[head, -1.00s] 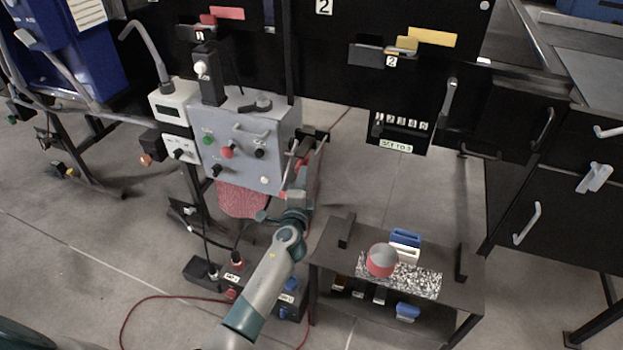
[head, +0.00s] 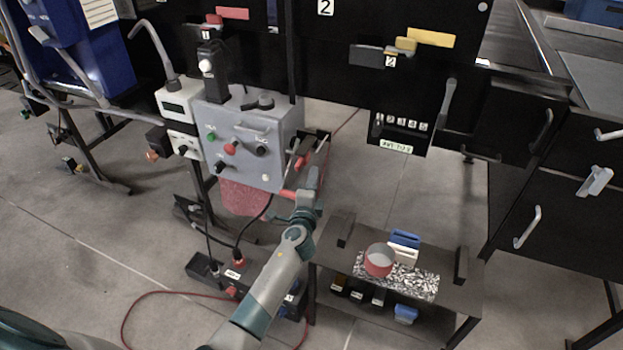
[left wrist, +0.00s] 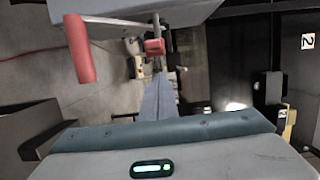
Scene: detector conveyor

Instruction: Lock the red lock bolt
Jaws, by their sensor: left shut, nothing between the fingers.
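The red lock bolt (head: 213,19) sits in a dark bracket on the black panel, at the top left of the head view, beside a red strip (head: 232,13). The far edge of the view cuts close to it, and its exact position is too small to tell. My left gripper (head: 312,178) is shut and empty, beside the right side of the grey control box (head: 222,160), well below and right of the bolt. In the left wrist view a grey finger piece (left wrist: 157,100) points away from the camera. My right gripper is not in view.
Red-ended parts stick out beside the grey box, close to my left gripper; a red cylinder (left wrist: 80,48) and a small red block (left wrist: 154,47) show in the wrist view. A yellow bolt (head: 405,45) is on the panel's right. A low table (head: 340,262) stands right of my arm.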

